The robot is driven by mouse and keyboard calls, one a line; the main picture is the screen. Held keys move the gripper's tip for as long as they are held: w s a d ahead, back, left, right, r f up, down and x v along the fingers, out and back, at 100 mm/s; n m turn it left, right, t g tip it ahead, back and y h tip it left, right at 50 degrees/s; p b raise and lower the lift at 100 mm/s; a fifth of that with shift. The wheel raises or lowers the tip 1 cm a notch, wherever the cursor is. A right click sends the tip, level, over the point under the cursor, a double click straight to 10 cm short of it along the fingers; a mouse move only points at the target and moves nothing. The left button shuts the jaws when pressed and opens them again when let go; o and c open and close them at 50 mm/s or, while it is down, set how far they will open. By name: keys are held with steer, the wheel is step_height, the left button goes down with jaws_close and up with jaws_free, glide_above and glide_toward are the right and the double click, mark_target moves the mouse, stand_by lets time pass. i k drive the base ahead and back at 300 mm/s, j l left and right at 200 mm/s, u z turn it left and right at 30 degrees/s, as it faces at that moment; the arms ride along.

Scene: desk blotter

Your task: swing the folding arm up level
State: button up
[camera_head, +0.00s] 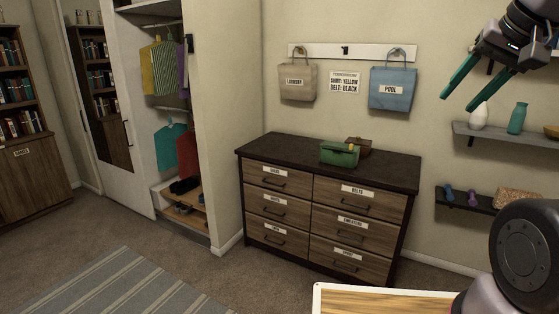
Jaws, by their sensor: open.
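A small dark fitting (189,43) sits high on the front edge of the closet's side panel. It may be the folding arm, hanging down, but it is too small to tell. A dark hook (345,49) also shows at the middle of the white wall rail (368,51). My gripper (456,103) is at the upper right, with two teal fingers apart and nothing between them. It points down and left, well to the right of the closet.
A dresser (328,157) with a green box (339,154) on top stands against the wall. A beige bag (297,87) and blue bag (393,97) hang above it. Wall shelves (500,134) are at right. Carpet is clear before the closet; a striped rug (117,287) lies at front left.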

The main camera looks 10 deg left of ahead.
mark_target(186, 47)
steer(key=i+l+u, duration=0.25)
steer(key=u, duration=0.15)
steer(key=i+l+u, duration=0.7)
steer(key=u, duration=0.15)
steer(key=i+l+u, duration=0.2)
steer(key=l+u, duration=0.2)
steer(key=l, duration=0.2)
steer(key=i+l+u, duration=0.15)
steer(key=l, duration=0.35)
steer(key=i+j, duration=0.2)
steer(key=i, duration=0.25)
steer(key=i+j+z, duration=0.1)
steer(key=i+j, duration=0.15)
steer(key=i, duration=0.25)
